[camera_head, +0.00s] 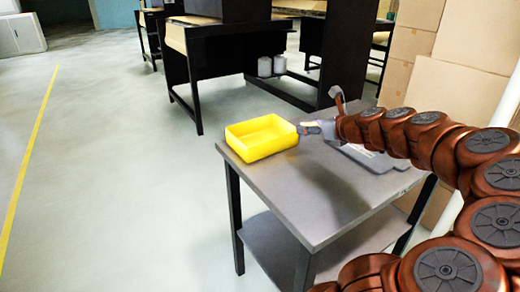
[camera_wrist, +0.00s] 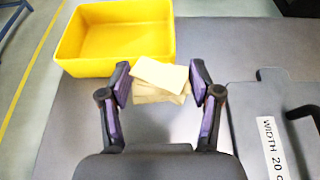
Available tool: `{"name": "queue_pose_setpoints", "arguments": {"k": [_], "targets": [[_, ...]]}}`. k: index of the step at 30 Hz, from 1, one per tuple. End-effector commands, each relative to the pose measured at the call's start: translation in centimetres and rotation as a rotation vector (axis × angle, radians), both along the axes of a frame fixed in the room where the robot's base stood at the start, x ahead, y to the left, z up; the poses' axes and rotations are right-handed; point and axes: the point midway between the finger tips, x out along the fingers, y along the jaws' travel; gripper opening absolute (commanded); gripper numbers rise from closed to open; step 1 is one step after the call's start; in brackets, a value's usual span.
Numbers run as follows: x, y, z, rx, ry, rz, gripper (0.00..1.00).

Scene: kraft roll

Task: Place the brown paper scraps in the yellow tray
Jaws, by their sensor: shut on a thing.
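The yellow tray (camera_head: 268,146) stands at the table's far left corner, and its visible inside looks empty. It also fills the upper left of the wrist view (camera_wrist: 85,66). My gripper (camera_wrist: 160,82) is shut on a small stack of light brown paper scraps (camera_wrist: 158,75), with one finger on each side. The top piece is turned askew from those under it. In the head view my gripper (camera_head: 317,129) is just right of the tray. In the wrist view the scraps overlap the tray's near right corner. I cannot tell their exact height above the table.
The grey table (camera_head: 300,195) has bare space in front of the tray. A dark grey plate with a handle and a "WIDTH 20" label (camera_wrist: 268,130) lies right of my gripper. Cardboard boxes (camera_head: 450,95) are stacked behind. Black workbenches (camera_head: 235,55) stand farther back.

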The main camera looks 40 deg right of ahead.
Motion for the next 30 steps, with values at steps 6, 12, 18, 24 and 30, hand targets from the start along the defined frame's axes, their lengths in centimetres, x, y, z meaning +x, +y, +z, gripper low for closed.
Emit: {"name": "queue_pose_setpoints", "arguments": {"k": [6, 12, 18, 24, 30], "targets": [[0.8, -0.5, -0.2, -0.001, 0.0, -0.019, 0.48], [3.7, 0.1, -0.5, -0.003, 0.0, -0.029, 0.48], [6.9, 1.0, -0.8, -0.006, -0.002, -0.03, 0.48], [10.1, 2.3, -1.3, -0.002, 0.0, -0.025, 0.48], [12.5, 3.0, -1.5, -0.003, 0.0, -0.027, 0.48]]}}
